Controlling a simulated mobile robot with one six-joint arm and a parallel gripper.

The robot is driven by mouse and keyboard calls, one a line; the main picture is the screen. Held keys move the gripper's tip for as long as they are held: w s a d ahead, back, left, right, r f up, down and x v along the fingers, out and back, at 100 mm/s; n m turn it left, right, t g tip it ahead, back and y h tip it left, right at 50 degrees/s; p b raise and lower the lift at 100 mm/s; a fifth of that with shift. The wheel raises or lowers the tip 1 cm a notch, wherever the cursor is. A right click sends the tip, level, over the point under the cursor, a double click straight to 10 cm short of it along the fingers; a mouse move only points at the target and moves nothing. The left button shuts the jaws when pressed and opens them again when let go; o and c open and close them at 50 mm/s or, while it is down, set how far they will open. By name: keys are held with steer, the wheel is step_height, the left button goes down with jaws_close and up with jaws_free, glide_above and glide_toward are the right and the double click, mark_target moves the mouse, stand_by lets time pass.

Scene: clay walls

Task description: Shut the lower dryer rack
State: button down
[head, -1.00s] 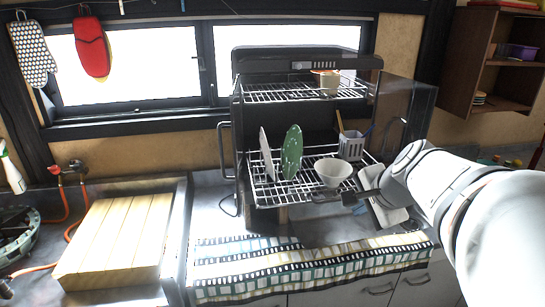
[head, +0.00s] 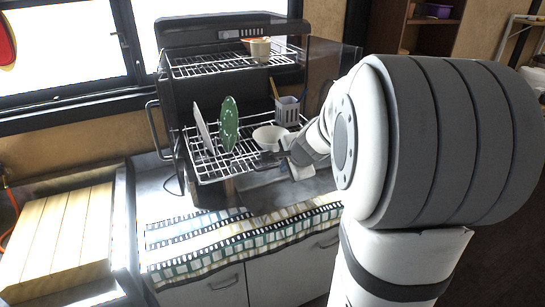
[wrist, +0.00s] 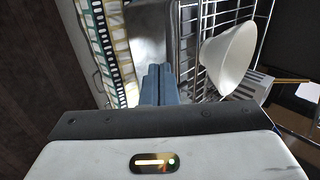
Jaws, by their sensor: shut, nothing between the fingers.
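The lower dryer rack (head: 208,172) is a wire rack sticking out from the front of the dark dish dryer (head: 172,105). My gripper (head: 266,161) is at the rack's front edge, just in front of the bowl. In the wrist view the closed fingers (wrist: 157,75) are empty and lie beside the rack's front rail (wrist: 181,50). I cannot tell whether they touch it. The bowl also shows there (wrist: 229,58).
The upper rack (head: 225,63) holds an orange-and-white bowl (head: 259,49). A patterned cloth (head: 240,232) covers the counter's front edge. A wooden board (head: 60,235) lies at left. My arm hides much of the right side.

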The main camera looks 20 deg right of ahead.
steer(key=shift+w, duration=0.3)
